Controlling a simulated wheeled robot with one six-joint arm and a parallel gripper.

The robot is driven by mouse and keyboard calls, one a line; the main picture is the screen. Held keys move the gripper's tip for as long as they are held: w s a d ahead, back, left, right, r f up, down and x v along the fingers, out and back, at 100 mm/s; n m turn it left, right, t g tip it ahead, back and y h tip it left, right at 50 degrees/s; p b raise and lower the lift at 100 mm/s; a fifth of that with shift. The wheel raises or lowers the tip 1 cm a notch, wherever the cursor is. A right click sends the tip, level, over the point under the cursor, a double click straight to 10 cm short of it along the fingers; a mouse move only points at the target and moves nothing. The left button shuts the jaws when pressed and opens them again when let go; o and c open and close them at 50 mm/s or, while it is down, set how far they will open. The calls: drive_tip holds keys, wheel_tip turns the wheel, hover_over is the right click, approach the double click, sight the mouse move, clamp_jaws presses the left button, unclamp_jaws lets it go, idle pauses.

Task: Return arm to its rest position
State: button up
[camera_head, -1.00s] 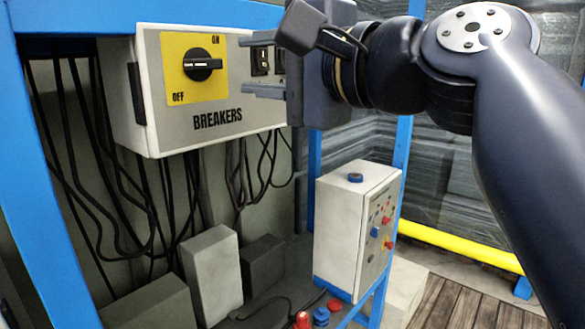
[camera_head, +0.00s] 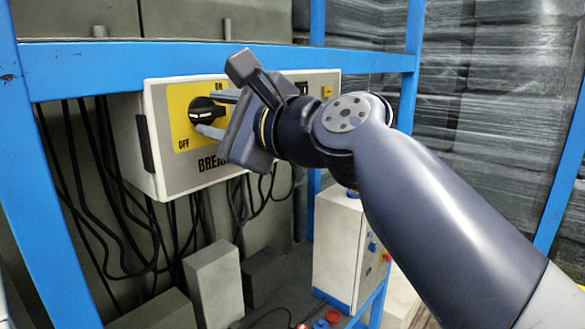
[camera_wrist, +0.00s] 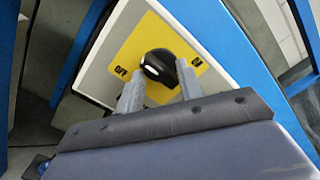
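The breaker box (camera_head: 160,130) is a pale cabinet with a yellow ON/OFF plate (camera_head: 181,135) and a black rotary switch (camera_head: 205,109). The switch's white mark lies about level in the head view, on its OFF side in the wrist view (camera_wrist: 153,70). My gripper (camera_head: 208,112) is open and empty, its two grey fingers spread before the switch. In the wrist view, the fingertips (camera_wrist: 160,80) sit either side of the switch's near edge; whether they touch it I cannot tell. My gripper hides part of the BREAKERS lettering. My arm reaches in from the lower right.
A blue frame (camera_head: 200,56) surrounds the box, with a bar above it and posts at the sides. Black cables (camera_head: 100,200) hang below. A white control box (camera_head: 337,245) with coloured buttons stands under my arm. Wrapped stacks (camera_head: 500,110) stand behind at right.

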drive_tip(key=b+v, duration=0.3)
drive_tip(key=v, duration=0.7)
drive_tip(key=shift+s+d+m, duration=0.15)
drive_tip(key=shift+s+m, duration=0.05)
drive_tip(key=shift+m, duration=0.1)
drive_tip(key=shift+f, duration=0.1)
